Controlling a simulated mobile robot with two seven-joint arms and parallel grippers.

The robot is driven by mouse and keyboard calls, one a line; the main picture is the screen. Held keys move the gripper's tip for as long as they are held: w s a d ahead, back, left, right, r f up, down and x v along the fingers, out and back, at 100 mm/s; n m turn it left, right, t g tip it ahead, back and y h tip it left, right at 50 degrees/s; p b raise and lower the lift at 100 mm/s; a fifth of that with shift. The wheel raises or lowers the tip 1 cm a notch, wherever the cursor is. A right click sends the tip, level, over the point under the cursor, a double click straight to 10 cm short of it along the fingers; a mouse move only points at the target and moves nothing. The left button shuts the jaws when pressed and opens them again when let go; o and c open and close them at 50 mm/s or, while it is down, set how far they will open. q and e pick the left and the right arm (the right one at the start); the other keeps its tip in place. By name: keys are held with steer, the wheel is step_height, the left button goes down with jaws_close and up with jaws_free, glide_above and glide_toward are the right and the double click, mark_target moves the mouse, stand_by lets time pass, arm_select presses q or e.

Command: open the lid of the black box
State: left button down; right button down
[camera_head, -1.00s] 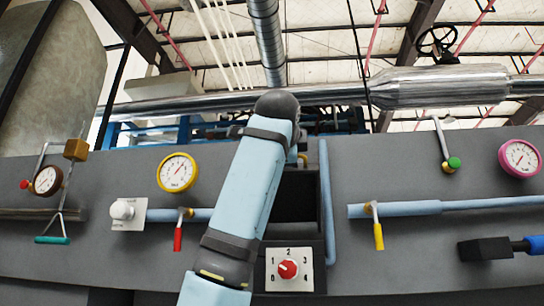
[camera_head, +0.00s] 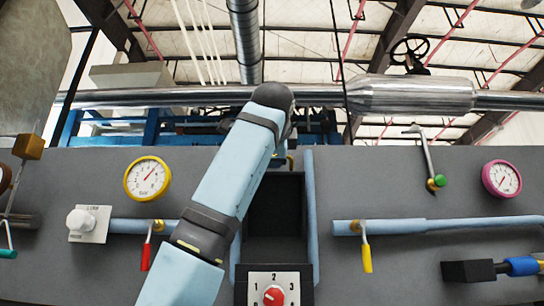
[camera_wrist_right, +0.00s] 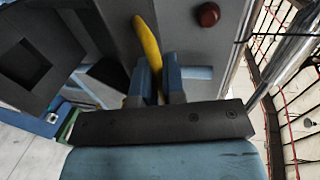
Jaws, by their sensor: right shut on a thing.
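The black box (camera_head: 274,215) is set in the grey panel at the middle of the head view. Its front shows a dark open cavity, and part of its left side is behind my arm. The lid is not clearly distinguishable in the head view. In the right wrist view my right gripper (camera_wrist_right: 160,85) has its blue fingers shut on a yellow bar-shaped handle (camera_wrist_right: 147,45). Whether that handle belongs to the lid cannot be told for sure. In the head view the right gripper is hidden behind the arm. My left gripper is not in view.
A red dial (camera_head: 274,295) sits below the box. A blue pipe (camera_head: 312,215) runs along its right side. A yellow gauge (camera_head: 148,179), a red-handled valve (camera_head: 146,256) and a yellow-handled valve (camera_head: 367,257) are on the panel. A metal pipe (camera_head: 415,95) crosses behind.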

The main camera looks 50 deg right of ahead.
steer(key=c, duration=1.2)
jaws_free()
steer(key=shift+c, duration=0.2)
steer(key=shift+a, duration=0.1)
steer(key=b+v, duration=0.3)
steer(key=v, duration=1.1)
